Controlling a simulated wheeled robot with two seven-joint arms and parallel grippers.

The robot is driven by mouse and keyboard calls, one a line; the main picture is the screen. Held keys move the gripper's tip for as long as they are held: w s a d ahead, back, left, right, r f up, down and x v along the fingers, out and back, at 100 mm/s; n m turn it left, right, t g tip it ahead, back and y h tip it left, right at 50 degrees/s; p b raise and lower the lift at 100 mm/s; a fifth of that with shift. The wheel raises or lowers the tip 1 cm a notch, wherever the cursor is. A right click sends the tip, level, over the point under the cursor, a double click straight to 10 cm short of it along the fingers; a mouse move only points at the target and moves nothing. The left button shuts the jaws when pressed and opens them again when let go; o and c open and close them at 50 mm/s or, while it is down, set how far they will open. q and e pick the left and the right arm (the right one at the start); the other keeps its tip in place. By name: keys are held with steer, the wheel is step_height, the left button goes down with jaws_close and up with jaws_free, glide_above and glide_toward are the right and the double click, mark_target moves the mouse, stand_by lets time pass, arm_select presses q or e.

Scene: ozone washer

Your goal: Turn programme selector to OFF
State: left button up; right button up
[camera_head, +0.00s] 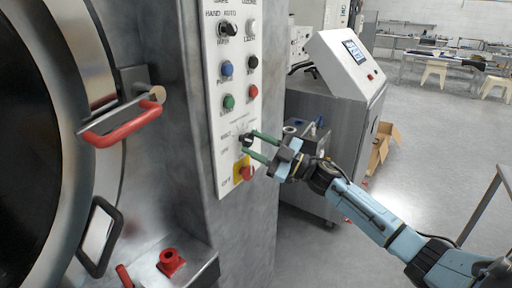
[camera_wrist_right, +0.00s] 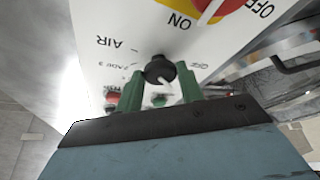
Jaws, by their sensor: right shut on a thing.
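The programme selector is a small black knob (camera_head: 246,141) with a white pointer line, low on the white control panel (camera_head: 225,165). In the right wrist view the knob (camera_wrist_right: 159,70) sits between the two green fingers, with printed labels around it, including "AIR". My right gripper (camera_head: 252,147) reaches in from the right with its green fingers against the panel. It is shut on the knob; the wrist view also shows the gripper (camera_wrist_right: 158,88) around it. The fingers partly hide the knob in the head view. My left gripper is not in view.
Just below the selector is a red switch on a yellow plate (camera_head: 244,170). Blue (camera_head: 227,68), green (camera_head: 228,102) and red (camera_head: 253,91) buttons are above. A red door handle (camera_head: 122,124) juts out at left. A grey console (camera_head: 335,90) stands behind my right arm.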

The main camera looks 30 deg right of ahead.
steer(key=n+g, duration=0.1)
steer(key=n, duration=0.2)
steer(key=n+g+y, duration=0.1)
steer(key=n, duration=0.1)
steer(key=shift+d+r+n, duration=0.15)
steer(key=shift+r+n, duration=0.05)
steer(key=shift+n, duration=0.2)
steer(key=n+g, duration=0.2)
steer(key=n, duration=0.2)
steer(key=shift+w+r+p, duration=0.1)
steer(key=shift+r+p, duration=0.05)
steer(key=shift+p, duration=0.15)
steer(key=shift+n, duration=0.4)
steer(key=o, duration=1)
steer(key=shift+c, duration=0.2)
steer(key=shift+d, duration=0.1)
steer(key=r+b+v, duration=0.1)
steer(key=v, duration=1.2)
steer(key=shift+s+f+b, duration=0.25)
steer(key=shift+f+b, duration=0.05)
steer(key=shift+b, duration=0.1)
